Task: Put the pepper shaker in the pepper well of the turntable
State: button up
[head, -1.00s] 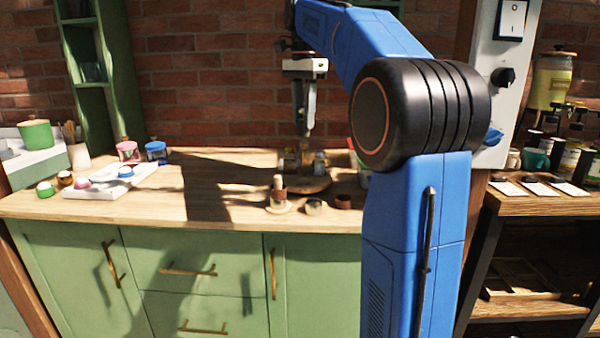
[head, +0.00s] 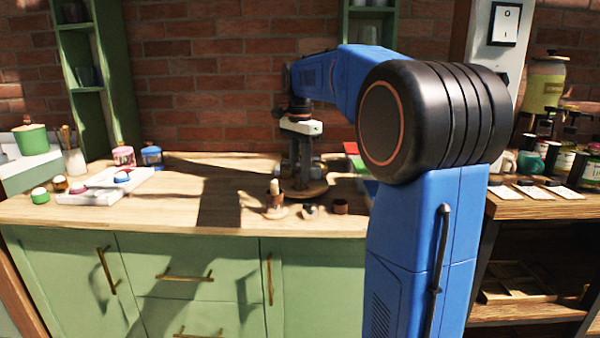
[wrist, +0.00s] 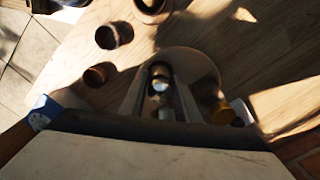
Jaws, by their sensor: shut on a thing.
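The round wooden turntable (head: 318,190) stands on the counter below my gripper; in the wrist view its disc (wrist: 205,66) shows behind the fingers. My gripper (head: 300,184) is low over the turntable. In the wrist view its two fingers (wrist: 159,86) are shut on a small item with a dark top and a pale glint, which I take to be the pepper shaker (wrist: 158,71). The gripper hides its lower part and the well, so I cannot tell whether it is seated. An amber jar (wrist: 219,112) stands at the turntable's right side in the wrist view.
A white tray (head: 105,190) with coloured-topped items lies at the left. The counter between tray and turntable is clear.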

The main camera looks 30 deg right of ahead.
jog(key=shift+f, duration=0.25)
jog(key=shift+f, duration=0.15)
jog(key=o, duration=1.1)
